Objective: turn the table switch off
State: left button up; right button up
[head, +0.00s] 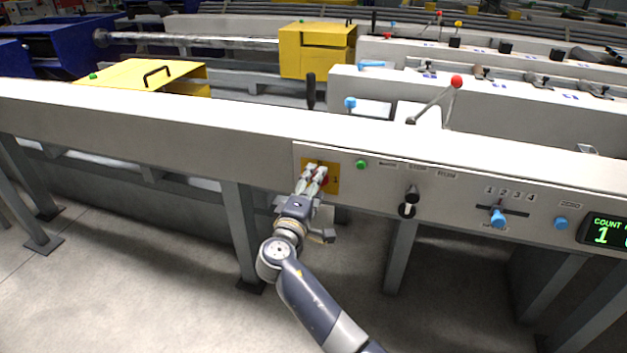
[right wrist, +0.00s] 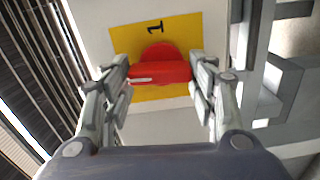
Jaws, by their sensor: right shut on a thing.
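The table switch is a red rotary knob (head: 327,184) on a yellow plate (head: 334,173) on the front panel of the white table. In the right wrist view the red knob (right wrist: 160,69) has a crosswise handle with a white line on its left part. A black "1" is printed on the yellow plate (right wrist: 184,30) beyond it. My right gripper (head: 314,171) is at the plate, its fingers (right wrist: 160,75) shut on the two ends of the red handle. The fingers hide much of the knob in the head view. My left gripper is not in view.
Right of the plate on the panel are a green button (head: 361,164), a black knob (head: 411,195), a blue-handled selector slide (head: 498,218), a blue button (head: 561,224) and a green-lit counter (head: 606,233). A red-tipped lever (head: 456,82) stands above. Open floor lies in front.

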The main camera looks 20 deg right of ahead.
jog(key=shift+w+r+n+p, duration=0.1)
jog(key=shift+r+n+p, duration=0.15)
jog(key=shift+n+p, duration=0.15)
dwell(0.5)
jog(key=o, duration=1)
jog(key=shift+f, duration=0.1)
jog(key=shift+o, duration=0.3)
jog(key=shift+f, duration=0.1)
jog(key=shift+a, duration=0.1)
jog(key=v, duration=1.2)
